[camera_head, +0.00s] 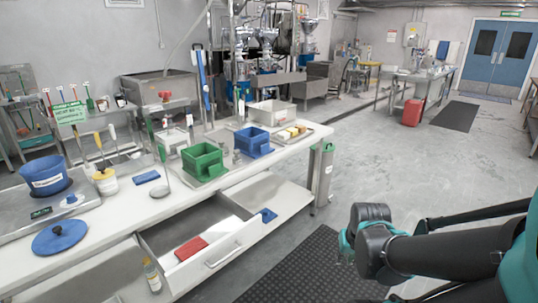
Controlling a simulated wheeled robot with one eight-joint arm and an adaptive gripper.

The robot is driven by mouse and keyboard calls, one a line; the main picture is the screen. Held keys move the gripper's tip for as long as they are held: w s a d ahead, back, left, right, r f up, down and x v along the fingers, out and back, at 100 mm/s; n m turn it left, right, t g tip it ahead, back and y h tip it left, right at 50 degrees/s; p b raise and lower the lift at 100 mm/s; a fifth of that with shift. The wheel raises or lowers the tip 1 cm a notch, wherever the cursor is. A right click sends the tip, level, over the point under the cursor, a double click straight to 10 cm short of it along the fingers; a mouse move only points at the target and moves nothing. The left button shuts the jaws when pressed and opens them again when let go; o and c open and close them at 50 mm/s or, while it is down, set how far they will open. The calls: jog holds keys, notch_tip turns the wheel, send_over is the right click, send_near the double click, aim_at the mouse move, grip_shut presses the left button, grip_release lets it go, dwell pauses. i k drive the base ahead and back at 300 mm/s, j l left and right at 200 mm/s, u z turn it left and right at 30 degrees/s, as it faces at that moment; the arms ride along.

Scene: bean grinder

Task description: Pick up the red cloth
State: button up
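The red cloth (191,248) is a flat, folded rectangle. It lies near the front left of an open drawer (237,233) under the white workbench (130,208). Nothing covers it from above. My arm shows at the lower right, apart from the cloth and the drawer, across a stretch of dark floor mat. My gripper is not visible in this view, so whether it is open or shut does not show.
A blue cloth (147,177), a blue lid (60,237), a green bin (203,161) and a blue bin (252,141) sit on the bench. A small bottle (152,276) stands near the drawer's left front. The dark mat (300,270) is clear before the drawer.

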aim_at(196, 244)
jog(key=u, duration=1.25)
jog(key=j+z, duration=0.2)
jog(key=j, duration=0.3)
